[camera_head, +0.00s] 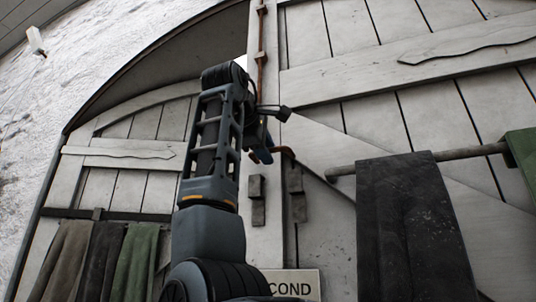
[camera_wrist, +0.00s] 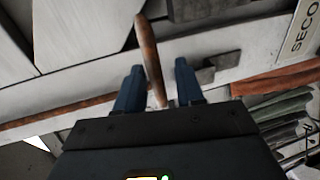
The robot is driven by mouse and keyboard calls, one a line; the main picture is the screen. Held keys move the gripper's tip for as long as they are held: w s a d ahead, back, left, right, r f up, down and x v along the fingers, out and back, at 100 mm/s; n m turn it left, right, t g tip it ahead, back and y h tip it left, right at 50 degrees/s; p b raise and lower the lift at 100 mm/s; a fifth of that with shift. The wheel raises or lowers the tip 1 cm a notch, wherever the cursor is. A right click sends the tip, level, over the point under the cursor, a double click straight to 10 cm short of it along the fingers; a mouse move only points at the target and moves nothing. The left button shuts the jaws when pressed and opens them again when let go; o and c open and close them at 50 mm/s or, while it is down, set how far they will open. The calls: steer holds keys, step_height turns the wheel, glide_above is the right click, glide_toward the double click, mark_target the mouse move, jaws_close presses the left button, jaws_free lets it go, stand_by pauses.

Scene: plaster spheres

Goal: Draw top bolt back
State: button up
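The top bolt (camera_head: 261,50) is a thin rusty brown rod, upright along the meeting edge of the two plank door leaves. Its lower part is partly hidden behind my arm in the head view. A rusty bent handle (camera_head: 287,151) sticks out to the right near my fingers. My gripper (camera_wrist: 159,80) is open around the handle, with a visible gap to the right finger. It also shows side-on in the head view (camera_head: 264,155).
A dark cloth (camera_head: 412,225) hangs on a rail (camera_head: 460,153) at the right. Several cloths (camera_head: 103,255) hang at the left door. Grey blocks (camera_head: 257,200) sit on the door below my gripper, above a lettered sign (camera_head: 300,287).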

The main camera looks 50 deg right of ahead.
steer(key=b+v, duration=0.1)
steer(key=v, duration=0.5)
steer(key=shift+a, duration=0.1)
steer(key=shift+f, duration=0.15)
